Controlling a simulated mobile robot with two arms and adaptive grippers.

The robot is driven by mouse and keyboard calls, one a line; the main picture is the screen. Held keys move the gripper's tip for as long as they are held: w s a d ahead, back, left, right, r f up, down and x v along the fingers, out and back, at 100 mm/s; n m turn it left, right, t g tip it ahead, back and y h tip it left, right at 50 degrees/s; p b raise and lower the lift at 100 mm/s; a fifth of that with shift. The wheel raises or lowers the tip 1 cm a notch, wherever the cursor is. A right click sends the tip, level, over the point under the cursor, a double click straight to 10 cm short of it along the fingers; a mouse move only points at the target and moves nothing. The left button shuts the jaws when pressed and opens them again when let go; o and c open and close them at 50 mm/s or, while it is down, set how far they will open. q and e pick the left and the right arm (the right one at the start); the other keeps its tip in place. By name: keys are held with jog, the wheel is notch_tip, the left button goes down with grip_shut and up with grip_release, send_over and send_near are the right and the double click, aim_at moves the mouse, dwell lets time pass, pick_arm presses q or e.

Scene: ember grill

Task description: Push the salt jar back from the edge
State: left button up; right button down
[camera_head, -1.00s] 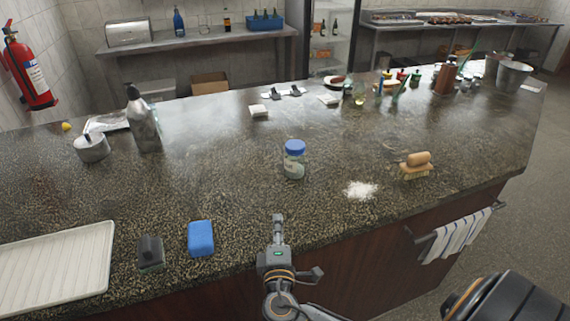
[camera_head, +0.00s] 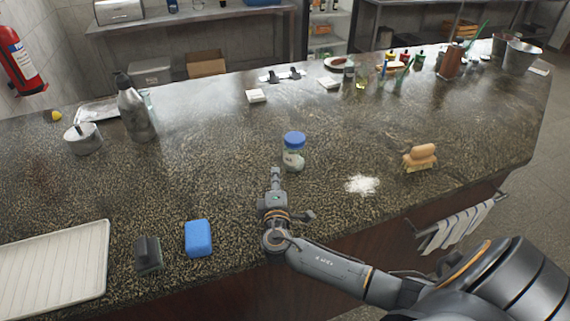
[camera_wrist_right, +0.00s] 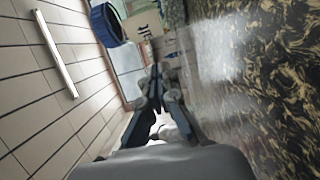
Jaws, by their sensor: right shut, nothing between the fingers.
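The salt jar (camera_head: 293,158), clear with a blue lid and a label, stands upright on the dark speckled counter (camera_head: 230,175), some way in from the front edge. White salt (camera_head: 362,184) is spilled to its right. My right gripper (camera_head: 276,172) is shut and empty, low over the counter just in front and to the left of the jar. I cannot tell whether it touches the jar. In the right wrist view, the closed fingers (camera_wrist_right: 157,75) point toward the jar, whose blue lid (camera_wrist_right: 107,24) shows at the top. My left gripper is not in view.
A scrub brush (camera_head: 420,158) lies right of the spill. A blue sponge (camera_head: 198,238), a dark block (camera_head: 148,254) and a white tray (camera_head: 50,275) are at the front left. The counter directly behind the jar is clear.

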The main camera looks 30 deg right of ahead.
aim_at(295, 162)
jog(key=d, duration=0.1)
jog(key=w+d+p, duration=0.1)
jog(key=d, duration=0.1)
jog(key=shift+d+r, duration=0.15)
jog(key=shift+d, duration=0.4)
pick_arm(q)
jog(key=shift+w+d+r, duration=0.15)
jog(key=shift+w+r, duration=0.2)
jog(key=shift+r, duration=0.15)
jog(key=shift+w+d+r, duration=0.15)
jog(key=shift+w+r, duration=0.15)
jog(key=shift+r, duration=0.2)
pick_arm(e)
jog(key=shift+w, duration=0.1)
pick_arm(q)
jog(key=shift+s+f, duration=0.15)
pick_arm(e)
jog(key=shift+f, duration=0.2)
